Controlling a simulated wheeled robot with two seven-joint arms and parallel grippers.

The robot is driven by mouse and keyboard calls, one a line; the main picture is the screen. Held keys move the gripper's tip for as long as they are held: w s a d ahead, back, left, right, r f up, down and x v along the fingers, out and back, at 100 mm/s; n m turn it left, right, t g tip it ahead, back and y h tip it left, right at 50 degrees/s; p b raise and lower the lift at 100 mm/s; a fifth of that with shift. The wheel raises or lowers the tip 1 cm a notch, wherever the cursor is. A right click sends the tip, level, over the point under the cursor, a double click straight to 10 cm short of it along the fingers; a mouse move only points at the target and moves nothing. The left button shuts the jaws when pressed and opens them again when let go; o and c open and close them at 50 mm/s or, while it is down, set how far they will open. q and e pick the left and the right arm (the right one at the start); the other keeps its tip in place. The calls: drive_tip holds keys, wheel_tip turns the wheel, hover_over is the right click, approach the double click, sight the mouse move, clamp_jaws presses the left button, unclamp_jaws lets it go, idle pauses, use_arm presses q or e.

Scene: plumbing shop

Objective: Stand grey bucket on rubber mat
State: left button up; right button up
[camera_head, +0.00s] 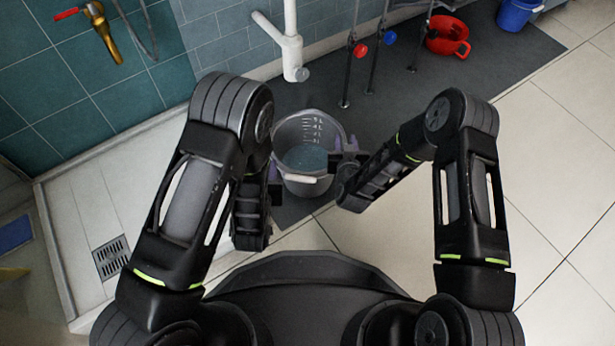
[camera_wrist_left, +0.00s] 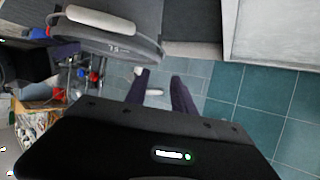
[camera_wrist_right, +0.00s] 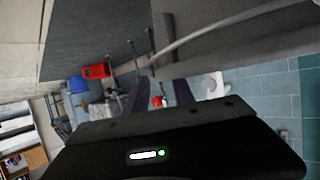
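The grey bucket (camera_head: 292,133) is in front of me between my two grippers, with its open top toward me and a bluish inside. Its pale handle grip hangs at the near side. The dark rubber mat (camera_head: 480,62) spreads behind and around it. My left gripper (camera_head: 273,174) is at the bucket's left side, its fingers apart near the rim (camera_wrist_left: 120,45). My right gripper (camera_head: 347,146) is at the right side, fingers also apart close to the rim (camera_wrist_right: 215,32). I cannot tell whether the bucket touches the mat; its underside is hidden.
A white pipe (camera_head: 291,50) and several thin stands with red and blue knobs are behind the bucket. A red bucket (camera_head: 447,38) and a blue bucket (camera_head: 516,14) stand farther right. A shower tray with a drain (camera_head: 111,258) is at left. Pale floor tiles at right are clear.

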use_arm(q)
drive_tip(key=shift+s+a+r, duration=0.1)
drive_tip(key=shift+r, duration=0.25)
use_arm(e)
drive_tip(key=shift+s, duration=0.15)
drive_tip(key=v, duration=1.1)
drive_tip(key=shift+s+r, duration=0.25)
drive_tip(key=shift+s, duration=0.05)
idle(1.3)
